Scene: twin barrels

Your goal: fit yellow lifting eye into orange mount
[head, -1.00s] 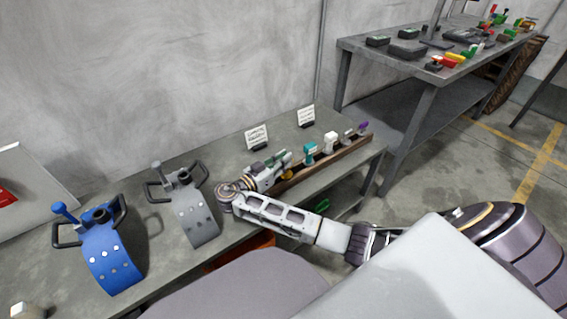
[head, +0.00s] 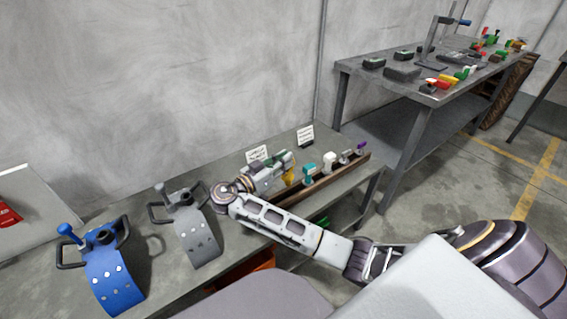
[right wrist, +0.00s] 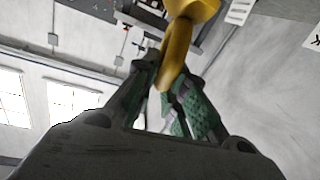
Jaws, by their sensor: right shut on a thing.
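The yellow lifting eye (head: 289,176) is in my right gripper (head: 288,163), above the left part of the brown rack in the head view. In the right wrist view, the lifting eye (right wrist: 177,62) shows as a yellow ring with a wider head, between the green-padded fingers of the right gripper (right wrist: 173,88). The gripper is shut on the ring. No orange mount can be made out for certain; an orange thing (head: 252,262) shows partly below the table edge. My left gripper is not in view.
The brown rack (head: 325,180) holds teal, white and purple pieces. A grey curved fixture (head: 195,235) and a blue one (head: 112,282) stand on the grey table to the left. Two white signs stand behind the rack. A second table (head: 400,85) with parts is at the back right.

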